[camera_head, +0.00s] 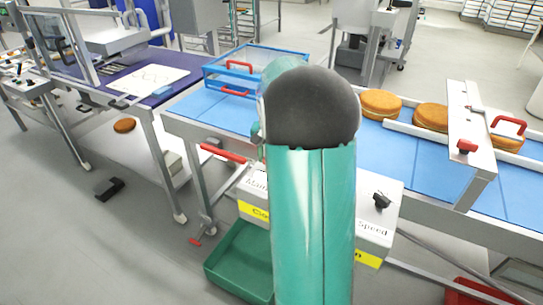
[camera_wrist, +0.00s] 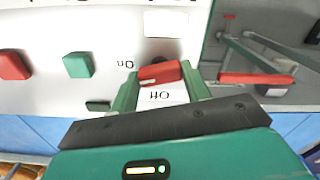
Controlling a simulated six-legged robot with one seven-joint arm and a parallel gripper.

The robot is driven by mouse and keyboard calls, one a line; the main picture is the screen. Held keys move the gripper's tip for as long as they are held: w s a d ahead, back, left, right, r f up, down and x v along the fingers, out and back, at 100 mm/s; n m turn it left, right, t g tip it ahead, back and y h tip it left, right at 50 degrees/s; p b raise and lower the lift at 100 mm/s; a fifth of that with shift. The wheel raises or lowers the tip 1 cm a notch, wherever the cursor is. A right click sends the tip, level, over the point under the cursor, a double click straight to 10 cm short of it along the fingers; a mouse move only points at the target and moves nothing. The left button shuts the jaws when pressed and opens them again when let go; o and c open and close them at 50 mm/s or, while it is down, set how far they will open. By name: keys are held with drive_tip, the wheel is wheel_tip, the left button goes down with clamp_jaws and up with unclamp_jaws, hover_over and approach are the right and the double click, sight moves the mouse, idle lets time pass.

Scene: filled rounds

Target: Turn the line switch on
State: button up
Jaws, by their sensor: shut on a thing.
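The line switch (camera_wrist: 160,73) is a red lever on a pale control panel (camera_wrist: 40,95) in the wrist view. It sits between the printed words "On" and "Off", which appear upside down. My gripper (camera_wrist: 160,77) has its two green fingers on either side of the red lever and is shut on it. In the head view, my teal arm covers the middle of the control panel (camera_head: 393,210), so the switch and my gripper are hidden there. The exact angle of the lever is hard to tell.
A green button (camera_wrist: 79,65) and a red button (camera_wrist: 13,65) are on the panel. A black knob (camera_head: 381,200) sits near "Speed". A red-handled lever (camera_head: 222,151) is left of the panel. Brown round cakes (camera_head: 381,104) lie on the blue conveyor (camera_head: 425,160). A green bin (camera_head: 238,262) stands below.

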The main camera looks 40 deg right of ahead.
drive_tip(key=shift+m, duration=1.4)
drive_tip(key=shift+o, duration=0.2)
drive_tip(key=o, duration=1)
drive_tip(key=shift+c, duration=0.2)
wheel_tip(320, 180, up, 14)
drive_tip(key=shift+f, duration=0.1)
